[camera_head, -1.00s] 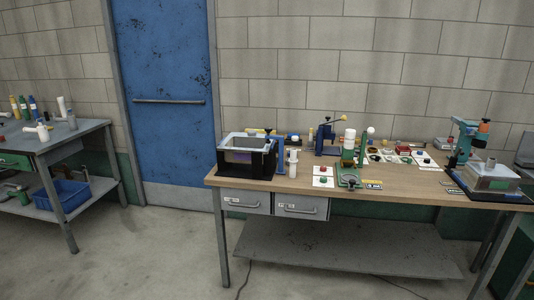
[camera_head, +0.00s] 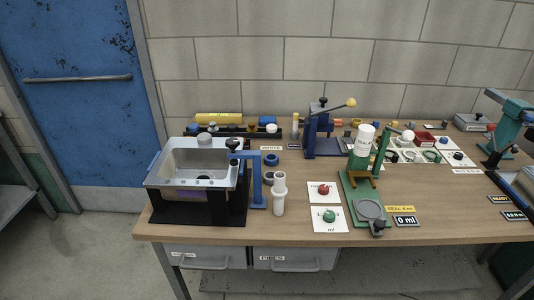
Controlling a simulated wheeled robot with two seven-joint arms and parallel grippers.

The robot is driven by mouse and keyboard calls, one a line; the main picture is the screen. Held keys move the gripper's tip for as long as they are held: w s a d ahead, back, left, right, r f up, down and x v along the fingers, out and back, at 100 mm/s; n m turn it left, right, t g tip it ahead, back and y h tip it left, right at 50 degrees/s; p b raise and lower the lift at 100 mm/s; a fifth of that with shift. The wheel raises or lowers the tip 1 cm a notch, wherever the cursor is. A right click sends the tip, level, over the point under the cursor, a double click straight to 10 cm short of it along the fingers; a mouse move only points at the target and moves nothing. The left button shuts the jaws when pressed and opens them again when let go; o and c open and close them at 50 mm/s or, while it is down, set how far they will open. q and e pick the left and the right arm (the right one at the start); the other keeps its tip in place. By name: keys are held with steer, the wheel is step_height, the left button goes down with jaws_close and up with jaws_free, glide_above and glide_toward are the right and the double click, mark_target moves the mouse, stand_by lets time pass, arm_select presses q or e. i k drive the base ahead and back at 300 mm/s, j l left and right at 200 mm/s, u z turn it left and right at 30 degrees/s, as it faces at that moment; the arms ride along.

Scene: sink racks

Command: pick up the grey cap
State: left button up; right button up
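A grey round cap-like piece (camera_head: 205,140) sits at the back rim of the metal sink box (camera_head: 165,182) on the left of the workbench. A darker round piece (camera_head: 204,178) shows at the front of the box; I cannot tell whether it is a cap or a drain. Other small caps stand in a row behind the sink, too small to tell their colours surely. Neither of my grippers is in view.
The wooden bench (camera_head: 270,235) also holds a white pipe piece (camera_head: 279,195), a blue press (camera_head: 322,145), a green stand (camera_head: 355,210) with a white bottle (camera_head: 363,140), and cards with red and green knobs. Bare wood lies along the front edge.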

mark_target(204, 139)
steer(key=l+u, duration=0.45)
steer(key=l, duration=0.85)
